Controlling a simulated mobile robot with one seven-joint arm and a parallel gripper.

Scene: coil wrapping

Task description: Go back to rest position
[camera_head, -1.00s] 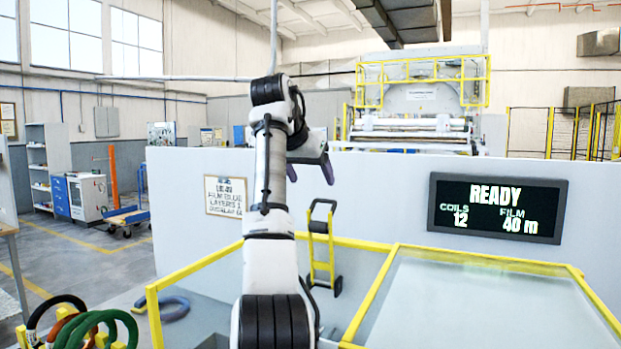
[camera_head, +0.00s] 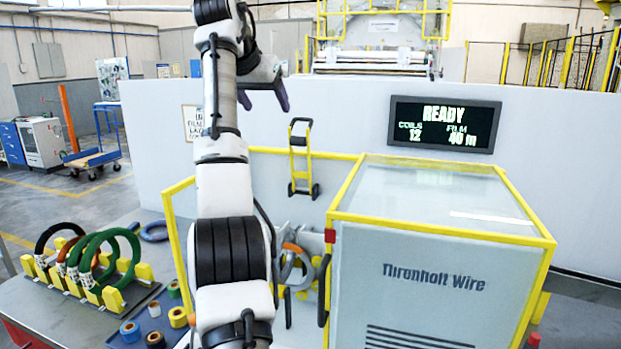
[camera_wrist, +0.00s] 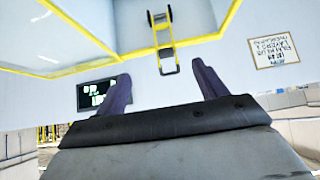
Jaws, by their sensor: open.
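My gripper (camera_head: 263,95) is raised in front of the pale partition wall, at the end of my white and black arm. In the wrist view its two purple fingers (camera_wrist: 160,92) stand wide apart with nothing between them. The gripper is well above and apart from the coil rack and the wrapping machine. A grey coil with an orange patch (camera_head: 297,262) shows in the machine's opening, partly hidden by my arm.
Several coils (camera_head: 128,262) stand on a rack at the left, with tape rolls (camera_head: 130,331) before it. The Thronholt Wire cabinet (camera_head: 430,285) with its yellow frame is at the right. A hand truck (camera_head: 301,160) stands near the wall. The screen (camera_head: 444,123) reads READY, coils 12, film 40 m.

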